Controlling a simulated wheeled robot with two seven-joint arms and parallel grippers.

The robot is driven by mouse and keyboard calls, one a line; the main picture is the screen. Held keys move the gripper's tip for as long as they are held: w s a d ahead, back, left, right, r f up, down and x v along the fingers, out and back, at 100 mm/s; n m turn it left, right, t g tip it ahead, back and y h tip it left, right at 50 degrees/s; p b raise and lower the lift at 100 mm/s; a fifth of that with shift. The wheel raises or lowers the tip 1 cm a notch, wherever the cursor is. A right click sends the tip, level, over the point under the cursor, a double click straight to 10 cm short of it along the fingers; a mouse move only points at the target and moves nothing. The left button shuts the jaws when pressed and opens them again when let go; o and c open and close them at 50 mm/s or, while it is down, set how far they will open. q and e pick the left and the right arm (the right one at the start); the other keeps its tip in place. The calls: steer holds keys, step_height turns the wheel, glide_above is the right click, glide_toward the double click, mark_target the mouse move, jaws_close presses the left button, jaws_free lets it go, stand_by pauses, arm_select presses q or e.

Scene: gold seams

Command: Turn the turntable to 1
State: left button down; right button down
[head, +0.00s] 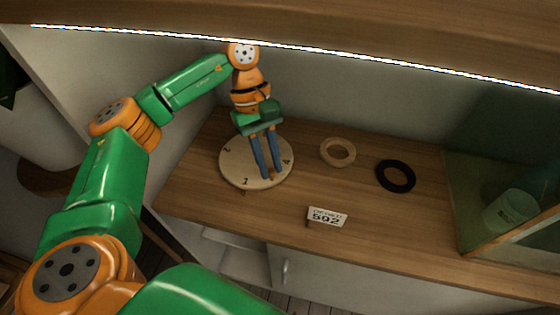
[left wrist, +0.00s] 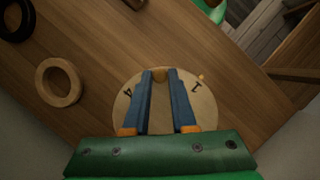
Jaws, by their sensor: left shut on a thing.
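The turntable (head: 230,172) is a pale round disc with dark numerals, lying flat on the wooden counter. Its 1 faces the front edge in the head view, and its 4 is on the right. Another numeral at the left is too small to read. The disc also shows in the left wrist view (left wrist: 207,109), with 4 left of the fingers and 1 right. A small orange mark sits at the rim beside the 1. My left gripper (head: 267,177) points down over the disc, its blue fingers shut on a small tan peg (left wrist: 159,74) near the rim. My right gripper is not in view.
A tan ring (head: 325,152) and a black ring (head: 382,178) lie right of the turntable. A small sign (head: 327,217) stands near the front edge. A glass-sided case with a pale green jar (head: 510,210) is at the right. A shelf hangs overhead.

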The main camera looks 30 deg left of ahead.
arm_select(q)
steer(key=shift+s+f, duration=0.1)
stand_by(0.4)
steer(key=c, duration=0.7)
jaws_free()
steer(key=shift+c, duration=0.2)
steer(key=p+v, duration=0.1)
steer(key=v, duration=0.6)
